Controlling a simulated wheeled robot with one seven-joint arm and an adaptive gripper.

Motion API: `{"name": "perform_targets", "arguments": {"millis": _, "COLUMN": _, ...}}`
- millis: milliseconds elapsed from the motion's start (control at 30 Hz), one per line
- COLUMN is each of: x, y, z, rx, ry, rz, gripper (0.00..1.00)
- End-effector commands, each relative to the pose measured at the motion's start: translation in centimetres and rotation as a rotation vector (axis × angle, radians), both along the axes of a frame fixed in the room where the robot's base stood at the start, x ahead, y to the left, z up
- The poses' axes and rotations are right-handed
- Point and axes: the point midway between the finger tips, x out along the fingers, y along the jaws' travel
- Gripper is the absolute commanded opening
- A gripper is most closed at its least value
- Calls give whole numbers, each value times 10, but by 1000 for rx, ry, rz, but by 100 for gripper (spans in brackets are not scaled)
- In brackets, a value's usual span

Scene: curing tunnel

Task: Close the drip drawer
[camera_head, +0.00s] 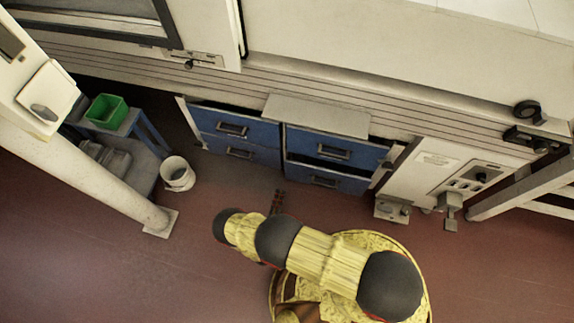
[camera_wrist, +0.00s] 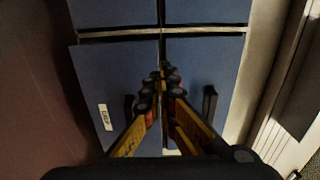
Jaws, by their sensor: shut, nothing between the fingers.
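Blue drawers stand in two columns of two under the machine. The lower right drawer (camera_head: 325,180) shows a dark gap above its front and seems to stand a little out. In the wrist view, turned on its side, this drawer front (camera_wrist: 95,80) is at left with a small white label, too blurred to read. The upper right drawer (camera_head: 335,150) is at right there (camera_wrist: 205,75). My gripper (camera_wrist: 163,72) is shut and empty, its fingertips in front of the seam between these two fronts. I cannot tell whether they touch.
The left column's drawers (camera_head: 235,127) are beside it. A white bucket (camera_head: 177,174) and a bench with a green bin (camera_head: 107,111) stand at left. A control panel (camera_head: 455,175) and a white frame (camera_head: 530,190) are at right. The red floor before the drawers is mostly clear.

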Motion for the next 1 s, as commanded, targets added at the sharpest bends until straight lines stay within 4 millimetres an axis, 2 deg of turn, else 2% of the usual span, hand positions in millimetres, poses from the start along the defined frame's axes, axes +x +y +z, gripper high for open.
{"name": "perform_targets", "arguments": {"millis": 233, "x": 20, "y": -8, "z": -2, "rx": 9, "ry": 1, "rz": -9, "gripper": 0}}
{"name": "perform_targets", "arguments": {"millis": 700, "x": 94, "y": -32, "z": -3, "rx": 9, "ry": 1, "rz": -10, "gripper": 0}}
{"name": "perform_targets", "arguments": {"millis": 1000, "x": 128, "y": -42, "z": -2, "rx": 8, "ry": 2, "rz": -7, "gripper": 0}}
